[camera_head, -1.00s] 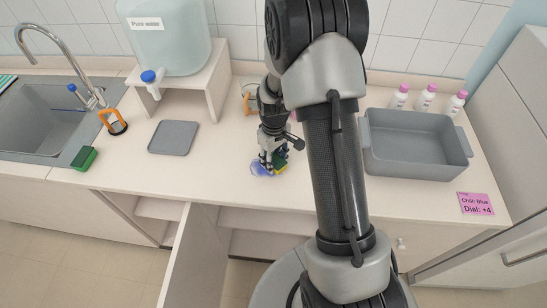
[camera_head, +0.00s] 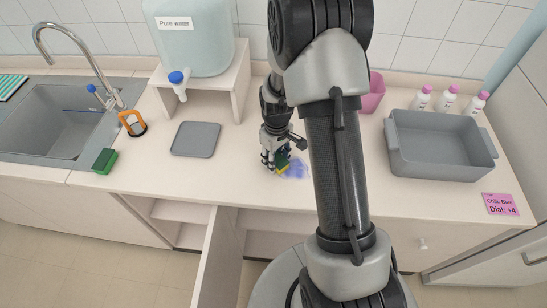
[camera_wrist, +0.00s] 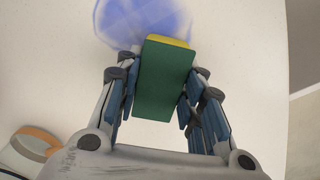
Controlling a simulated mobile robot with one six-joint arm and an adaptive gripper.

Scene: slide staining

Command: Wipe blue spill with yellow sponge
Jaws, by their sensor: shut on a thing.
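The sponge (camera_wrist: 164,82) is a small block with a green side facing the wrist camera and a yellow edge at its far end. It also shows in the head view (camera_head: 283,170). My gripper (camera_wrist: 160,75) is shut on it, one pair of fingers on each side, low over the counter. The blue spill (camera_wrist: 140,18) is a pale blue translucent patch on the counter. The sponge's yellow end overlaps the near edge of the spill in the wrist view. In the head view the spill (camera_head: 297,170) shows just right of the sponge. Contact with the counter cannot be told.
A grey tray (camera_head: 195,139) lies left of my gripper. A green sponge (camera_head: 105,161) sits by the sink (camera_head: 45,125). A grey basin (camera_head: 440,155), bottles and a pink container (camera_head: 372,93) stand right of my arm. The counter front edge is close.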

